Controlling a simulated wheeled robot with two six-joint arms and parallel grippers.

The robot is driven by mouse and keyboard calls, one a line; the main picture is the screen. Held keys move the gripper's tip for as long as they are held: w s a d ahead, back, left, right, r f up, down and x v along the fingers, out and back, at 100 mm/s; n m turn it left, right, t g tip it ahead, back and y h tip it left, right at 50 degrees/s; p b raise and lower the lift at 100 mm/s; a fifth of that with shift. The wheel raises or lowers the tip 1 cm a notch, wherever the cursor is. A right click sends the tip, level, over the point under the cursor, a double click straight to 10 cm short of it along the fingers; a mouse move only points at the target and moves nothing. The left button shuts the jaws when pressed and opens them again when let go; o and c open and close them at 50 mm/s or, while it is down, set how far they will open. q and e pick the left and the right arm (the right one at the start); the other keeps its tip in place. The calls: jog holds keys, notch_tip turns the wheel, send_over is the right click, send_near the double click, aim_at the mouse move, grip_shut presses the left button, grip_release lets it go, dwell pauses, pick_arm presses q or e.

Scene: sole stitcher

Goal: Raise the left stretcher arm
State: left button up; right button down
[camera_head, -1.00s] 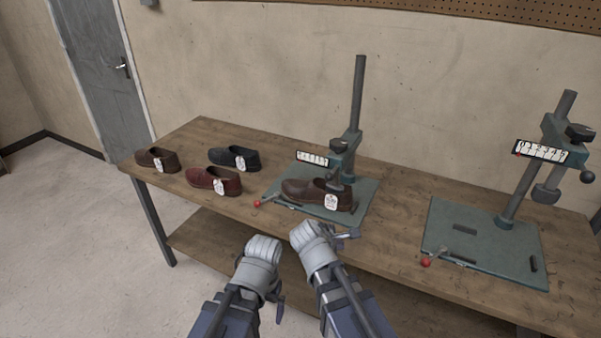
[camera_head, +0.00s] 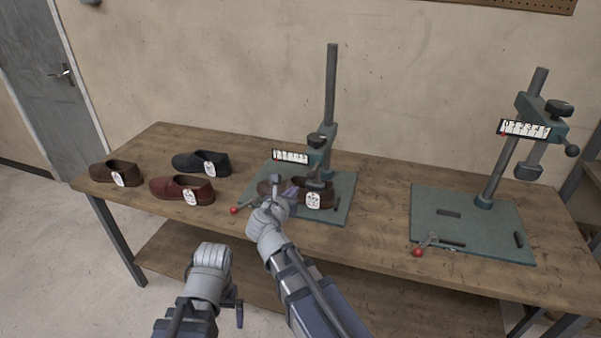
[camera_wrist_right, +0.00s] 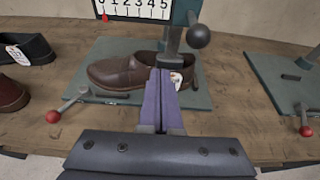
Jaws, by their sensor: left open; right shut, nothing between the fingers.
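The left stretcher has an upright post (camera_head: 331,90) on a green base plate (camera_head: 342,205). Its arm (camera_head: 322,158), with a scale plate (camera_head: 290,156), is low on the post, its foot down at a brown shoe (camera_head: 318,197). The wrist view shows the shoe (camera_wrist_right: 118,73) on the plate and a dark ball knob (camera_wrist_right: 198,36) above it. My right gripper (camera_head: 291,184) is shut and empty, in front of the shoe and below the knob; its fingers (camera_wrist_right: 163,78) hide part of the shoe. My left gripper (camera_head: 239,313) is open and empty, short of the table's front edge.
Three tagged shoes stand at left: brown (camera_head: 116,174), red (camera_head: 182,190) and black (camera_head: 201,163). A red-tipped lever (camera_head: 234,210) is at the left plate's front. A second stretcher (camera_head: 506,150) with its arm high stands at right. Bare tabletop (camera_head: 385,190) lies between them.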

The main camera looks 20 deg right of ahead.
jog(key=b+x, duration=0.3)
jog(key=x, duration=0.7)
jog(key=shift+r+p, duration=1.9)
jog(key=shift+r, duration=0.1)
jog(key=shift+r, duration=0.15)
notch_tip(320, 180, up, 20)
jog(key=p, duration=2)
jog(key=shift+w, duration=0.1)
